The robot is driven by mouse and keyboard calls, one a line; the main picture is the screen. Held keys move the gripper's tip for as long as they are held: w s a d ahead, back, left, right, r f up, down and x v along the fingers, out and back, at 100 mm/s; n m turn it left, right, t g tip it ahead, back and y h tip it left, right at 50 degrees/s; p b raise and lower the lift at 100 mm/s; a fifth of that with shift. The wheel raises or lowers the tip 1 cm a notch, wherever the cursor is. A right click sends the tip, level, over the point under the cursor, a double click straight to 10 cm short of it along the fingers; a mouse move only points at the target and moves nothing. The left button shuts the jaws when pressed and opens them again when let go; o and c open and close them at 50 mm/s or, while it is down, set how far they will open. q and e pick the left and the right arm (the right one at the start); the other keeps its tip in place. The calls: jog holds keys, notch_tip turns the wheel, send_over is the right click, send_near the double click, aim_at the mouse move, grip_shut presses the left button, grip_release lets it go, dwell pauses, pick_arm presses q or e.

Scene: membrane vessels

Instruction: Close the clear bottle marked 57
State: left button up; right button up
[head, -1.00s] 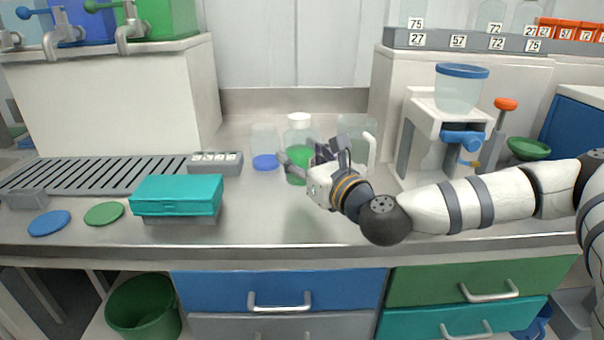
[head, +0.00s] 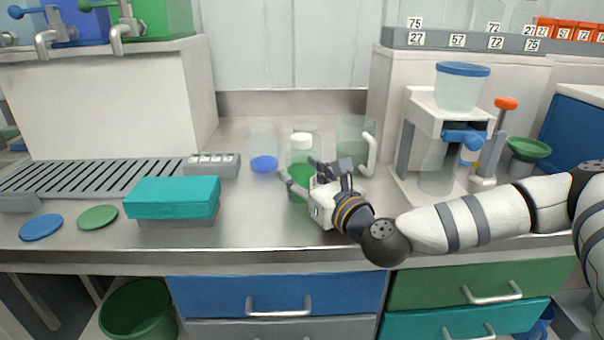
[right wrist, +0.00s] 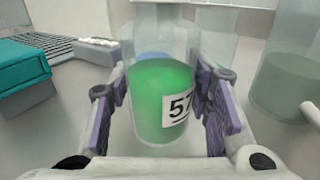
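The clear bottle marked 57 (head: 301,179) stands upright, with green contents and a white top (head: 301,139); I cannot tell whether that top is a cap or a rim. In the right wrist view the bottle (right wrist: 160,95) shows its 57 label between the fingers. My right gripper (head: 312,178) has its fingers on both sides of the bottle, apparently pressed against it; it also shows in the right wrist view (right wrist: 165,105). Whether the bottle's base touches the counter is unclear. A blue disc (head: 41,227) and a green disc (head: 98,217) lie flat at the left. My left gripper is not in view.
Clear vessels stand behind, one with blue at its base (head: 264,164) and one with a handle (head: 356,150). A teal box (head: 172,196) is at the left, a white dispenser stand (head: 440,140) at the right. The front middle of the counter is clear.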

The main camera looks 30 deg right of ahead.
jog(key=o, duration=0.4)
jog(key=shift+r, duration=0.15)
jog(key=shift+s+r, duration=0.1)
jog(key=shift+s, duration=0.2)
jog(key=s, duration=0.7)
jog(key=shift+s+a, duration=0.15)
jog(key=shift+s, duration=0.25)
jog(key=s+p, duration=0.1)
jog(key=s, duration=0.1)
jog(key=shift+s+a+r+p, duration=0.1)
jog(key=shift+s+r+p, duration=0.2)
jog(key=shift+r+p, duration=0.1)
jog(key=shift+s+f, duration=0.25)
jog(key=shift+s, duration=0.2)
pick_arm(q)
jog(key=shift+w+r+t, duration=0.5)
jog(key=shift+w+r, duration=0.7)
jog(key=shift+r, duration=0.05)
pick_arm(e)
jog(key=shift+f, duration=0.25)
